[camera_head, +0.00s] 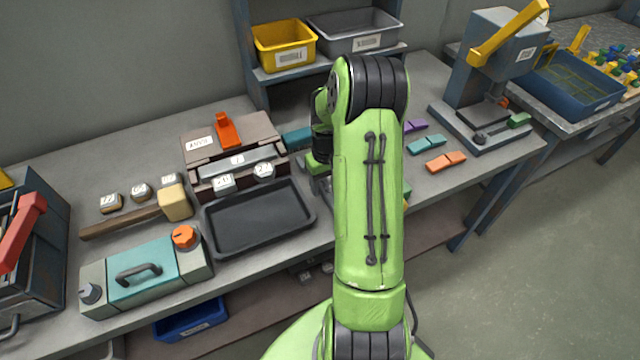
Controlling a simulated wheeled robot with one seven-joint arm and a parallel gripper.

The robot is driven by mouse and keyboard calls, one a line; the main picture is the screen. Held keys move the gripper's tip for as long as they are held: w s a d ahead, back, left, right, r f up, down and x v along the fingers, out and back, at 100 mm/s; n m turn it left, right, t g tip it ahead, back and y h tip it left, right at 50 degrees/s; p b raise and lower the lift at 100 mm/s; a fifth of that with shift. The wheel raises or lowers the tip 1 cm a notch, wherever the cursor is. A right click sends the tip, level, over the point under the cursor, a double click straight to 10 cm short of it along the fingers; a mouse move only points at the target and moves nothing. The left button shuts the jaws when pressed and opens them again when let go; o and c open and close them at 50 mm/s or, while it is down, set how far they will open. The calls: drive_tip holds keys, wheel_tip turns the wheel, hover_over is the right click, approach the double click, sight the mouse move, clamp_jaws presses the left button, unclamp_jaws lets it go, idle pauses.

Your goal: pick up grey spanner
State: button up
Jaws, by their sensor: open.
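I cannot make out a grey spanner in the head view; my green arm covers part of the bench and may hide it. My gripper (322,188) is low over the bench, just right of the black tray (262,250). It is mostly hidden behind my arm, and its fingertips do not show clearly. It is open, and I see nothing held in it.
A toolbox (205,146), teal-and-grey case (143,271) and mallet (172,202) lie left. Yellow (284,46) and grey (355,32) bins stand on the back shelf. Coloured blocks (446,162) and a press (492,75) are right. Bench space between the blocks and my arm is clear.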

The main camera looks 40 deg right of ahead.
sight(326, 188)
drive_tip(key=shift+f, duration=0.9)
drive_tip(key=shift+r, duration=0.1)
clamp_jaws()
wheel_tip(326, 188, up, 10)
drive_tip(key=p, duration=0.2)
